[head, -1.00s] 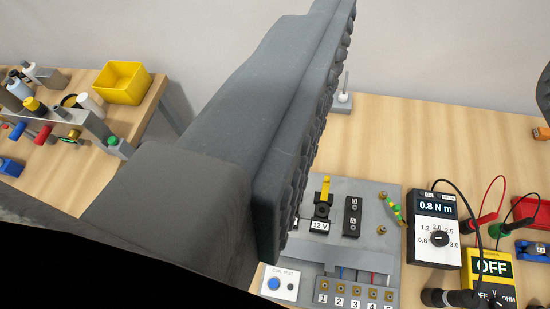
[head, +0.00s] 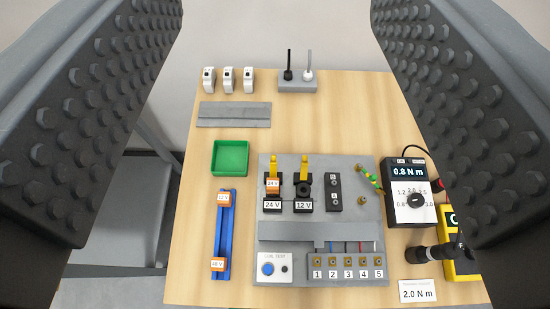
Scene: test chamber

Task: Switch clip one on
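My gripper (head: 278,215) is wide open and empty. Its two dark studded fingers frame the left and right of the head view, with the bench between them. No part reads "clip one". Three small white modules (head: 228,80) with dark spots stand in a row at the far left of the bench; any numbers on them are too small to read. A grey board (head: 330,222) carries a terminal block (head: 346,262) numbered 1 to 5. It also bears yellow-levered parts labelled 24 V (head: 272,185) and 12 V (head: 303,187).
A grey rail plate (head: 234,115), green tray (head: 230,158) and blue holder (head: 223,240) lie left of the board. A stand (head: 297,84) holds two upright rods. Right are a 0.8 N m meter (head: 407,190) and a yellow meter (head: 462,265), partly hidden by the finger.

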